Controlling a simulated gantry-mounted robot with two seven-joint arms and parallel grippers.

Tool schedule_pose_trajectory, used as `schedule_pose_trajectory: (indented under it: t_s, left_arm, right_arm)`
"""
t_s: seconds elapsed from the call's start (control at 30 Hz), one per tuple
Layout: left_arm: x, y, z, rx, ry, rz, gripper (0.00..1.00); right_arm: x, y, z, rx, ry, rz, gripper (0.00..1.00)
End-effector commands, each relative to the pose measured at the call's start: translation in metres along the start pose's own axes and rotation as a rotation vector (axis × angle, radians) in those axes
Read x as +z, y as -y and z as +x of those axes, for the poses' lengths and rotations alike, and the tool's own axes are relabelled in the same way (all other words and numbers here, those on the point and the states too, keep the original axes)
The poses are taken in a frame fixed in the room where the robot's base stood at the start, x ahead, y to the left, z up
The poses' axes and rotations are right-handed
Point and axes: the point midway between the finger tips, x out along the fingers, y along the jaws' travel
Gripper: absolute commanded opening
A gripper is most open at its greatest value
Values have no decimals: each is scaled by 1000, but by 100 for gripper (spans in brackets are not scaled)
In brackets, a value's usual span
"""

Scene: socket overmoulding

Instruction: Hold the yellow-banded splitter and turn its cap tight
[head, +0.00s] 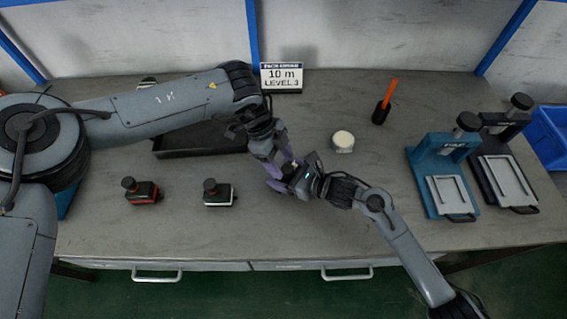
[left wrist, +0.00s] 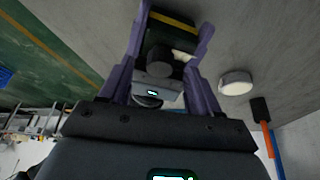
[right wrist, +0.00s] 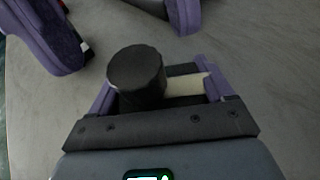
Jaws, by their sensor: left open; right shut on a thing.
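The yellow-banded splitter is a dark block; its yellow band (left wrist: 172,17) shows in the left wrist view. Its round black cap (right wrist: 137,76) stands up from the body in the right wrist view. My right gripper (right wrist: 160,87) is shut on the splitter and holds it near the middle of the bench; in the head view the grippers largely hide it. My left gripper (head: 279,171) is open close by, its purple fingers apart. In the left wrist view the cap (left wrist: 160,63) lies between those fingers; I cannot tell whether they touch it.
A red-banded splitter (head: 142,191) and a white-banded splitter (head: 219,193) stand at the front left. A black tray (head: 172,149) lies behind them. A white round tub (head: 343,141), an orange-handled tool (head: 388,94), a blue press (head: 426,186) and a black press (head: 505,140) stand to the right.

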Motion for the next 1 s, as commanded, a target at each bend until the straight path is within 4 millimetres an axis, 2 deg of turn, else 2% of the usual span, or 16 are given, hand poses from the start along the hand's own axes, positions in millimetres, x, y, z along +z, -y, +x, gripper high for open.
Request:
schedule_pose_trajectory:
  t_s: [0.2,0.57,0.67,0.93,1.0]
  left_arm:
    - [0,0,18,-1,0,1,62]
    - [0,0,22,-1,0,0,62]
    - [0,0,22,-1,0,0,50]
    - [0,0,22,-1,0,0,9]
    - [0,0,22,-1,0,1,5]
  right_arm:
    - [0,0,0,0,1,0,49]
    - [0,0,0,0,1,0,49]
    - [0,0,0,0,1,0,49]
    - [0,0,0,0,1,0,49]
    - [0,0,0,0,1,0,49]
